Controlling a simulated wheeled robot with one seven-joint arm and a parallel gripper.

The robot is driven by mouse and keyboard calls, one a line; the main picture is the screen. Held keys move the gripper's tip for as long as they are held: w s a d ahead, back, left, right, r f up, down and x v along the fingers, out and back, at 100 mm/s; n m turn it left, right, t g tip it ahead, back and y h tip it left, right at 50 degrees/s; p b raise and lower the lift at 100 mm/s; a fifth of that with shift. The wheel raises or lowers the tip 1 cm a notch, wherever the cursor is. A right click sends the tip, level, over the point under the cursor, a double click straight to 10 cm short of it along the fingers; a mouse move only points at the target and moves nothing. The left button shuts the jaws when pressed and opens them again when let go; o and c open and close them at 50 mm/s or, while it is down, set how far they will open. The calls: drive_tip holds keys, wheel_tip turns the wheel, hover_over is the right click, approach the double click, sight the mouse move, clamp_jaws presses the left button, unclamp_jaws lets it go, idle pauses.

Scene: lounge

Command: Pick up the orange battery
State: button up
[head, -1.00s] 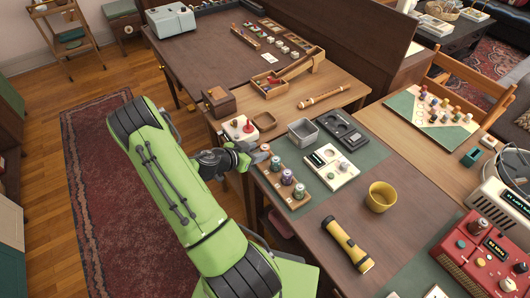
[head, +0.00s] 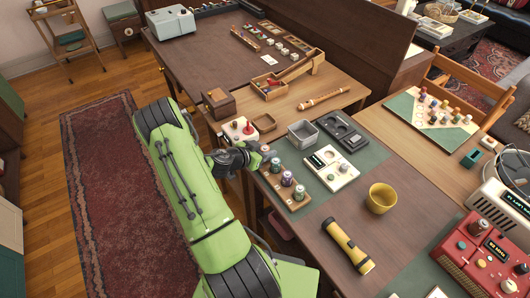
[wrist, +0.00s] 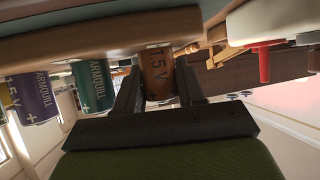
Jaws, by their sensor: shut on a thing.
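The orange battery (wrist: 158,72), marked 1.5 V, stands between the two fingers of my gripper (wrist: 157,88) in the wrist view. My gripper is shut on it. In the head view my gripper (head: 261,155) is at the far end of the wooden battery rack (head: 297,206), at the table's left edge; the orange battery is hard to make out there. A teal battery (wrist: 93,87) and a purple battery (wrist: 35,97) stand beside it in the wrist view. I cannot tell whether the orange battery is clear of the rack.
A grey metal bin (head: 301,134), a white device panel (head: 332,168) and a dark tray (head: 342,131) lie right of the rack. A red-knobbed box (head: 238,131) stands just behind my gripper. A yellow cup (head: 381,198) and a flashlight (head: 347,245) are nearer; bare table lies between them.

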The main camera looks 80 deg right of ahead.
sight(265, 148)
wheel_tip(265, 148, up, 18)
drive_tip(key=p, duration=0.3)
